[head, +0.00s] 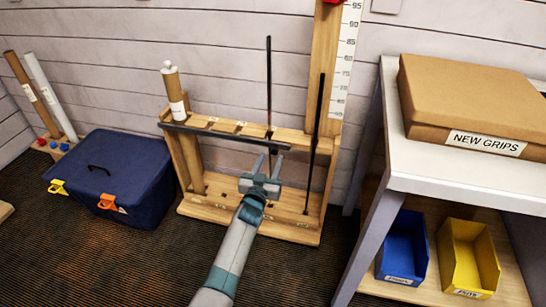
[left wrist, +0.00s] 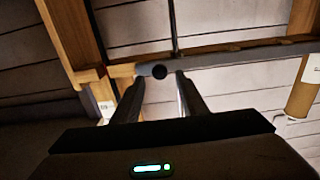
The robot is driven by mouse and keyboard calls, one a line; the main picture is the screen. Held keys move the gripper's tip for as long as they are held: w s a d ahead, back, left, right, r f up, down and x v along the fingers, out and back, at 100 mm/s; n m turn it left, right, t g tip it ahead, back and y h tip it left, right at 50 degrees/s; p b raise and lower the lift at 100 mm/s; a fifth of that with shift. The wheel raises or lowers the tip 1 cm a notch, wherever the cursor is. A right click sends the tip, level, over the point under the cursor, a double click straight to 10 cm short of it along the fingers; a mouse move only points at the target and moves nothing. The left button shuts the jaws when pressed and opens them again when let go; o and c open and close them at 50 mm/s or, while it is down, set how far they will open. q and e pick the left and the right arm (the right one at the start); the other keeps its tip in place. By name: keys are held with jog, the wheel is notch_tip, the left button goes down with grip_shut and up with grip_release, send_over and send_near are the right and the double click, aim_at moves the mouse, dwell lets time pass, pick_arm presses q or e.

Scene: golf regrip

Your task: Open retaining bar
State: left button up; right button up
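The retaining bar (head: 222,134) is a dark, thin bar lying across the front top of a wooden rack (head: 262,229). It looks closed across the rack. My left gripper (head: 267,164) is just below and in front of the bar's right end. A cardboard-coloured tube (head: 175,92) stands at the rack's left, and two dark shafts (head: 269,75) stand upright at the right. My right gripper is out of view.
A blue box with orange and yellow latches (head: 115,175) sits left of the rack. A white table (head: 460,178) with a NEW GRIPS box (head: 470,98) stands right, with blue (head: 403,246) and yellow (head: 467,258) bins below. A ruler board (head: 344,60) rises behind the rack.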

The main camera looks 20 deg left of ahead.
aim_at(274, 152)
pick_arm(q)
jog(key=shift+w+b, duration=0.35)
jog(key=shift+w, duration=1.5)
grip_shut()
